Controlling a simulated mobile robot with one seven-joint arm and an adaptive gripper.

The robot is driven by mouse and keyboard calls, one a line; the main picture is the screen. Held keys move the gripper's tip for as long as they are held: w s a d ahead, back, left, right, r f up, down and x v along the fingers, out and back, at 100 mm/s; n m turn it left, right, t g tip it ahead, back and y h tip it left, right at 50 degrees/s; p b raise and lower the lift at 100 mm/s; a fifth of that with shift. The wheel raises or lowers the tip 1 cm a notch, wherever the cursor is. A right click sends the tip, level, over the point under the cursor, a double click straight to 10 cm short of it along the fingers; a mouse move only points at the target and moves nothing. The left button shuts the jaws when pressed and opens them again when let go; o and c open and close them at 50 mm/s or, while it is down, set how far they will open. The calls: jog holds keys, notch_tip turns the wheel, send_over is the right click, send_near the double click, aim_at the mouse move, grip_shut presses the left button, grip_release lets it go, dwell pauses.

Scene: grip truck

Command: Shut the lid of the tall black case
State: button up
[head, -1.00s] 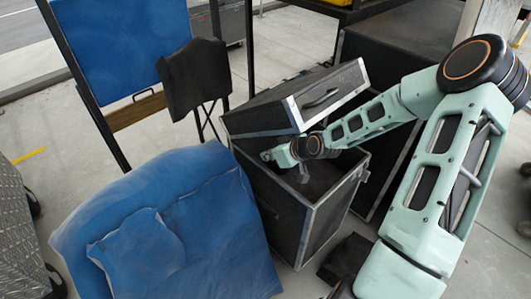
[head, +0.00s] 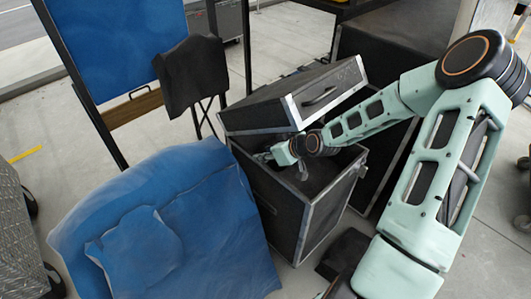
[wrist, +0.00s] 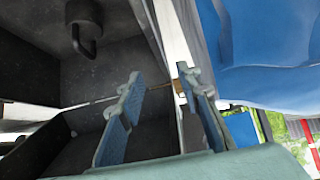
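The tall black case (head: 318,222) stands upright with silver metal edges, its top open. Its lid (head: 290,100) is tilted up above the body, with a handle on its outer face. My gripper (head: 268,157) is at the left side of the opening, between the lid and the body. In the wrist view my gripper (wrist: 163,95) has its two fingers apart, with nothing clearly held between them. The lid's dark inside (wrist: 60,50) and a pale metal edge (wrist: 170,35) show there. Whether a finger touches the edge I cannot tell.
A blue padded cover (head: 165,225) lies close on the left of the case. A black folding chair (head: 190,75) stands behind it. Another large dark case (head: 390,55) stands behind right. A dark item (head: 345,252) lies on the floor in front.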

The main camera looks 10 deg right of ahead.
jog(key=p+v, duration=0.8)
jog(key=v, duration=0.2)
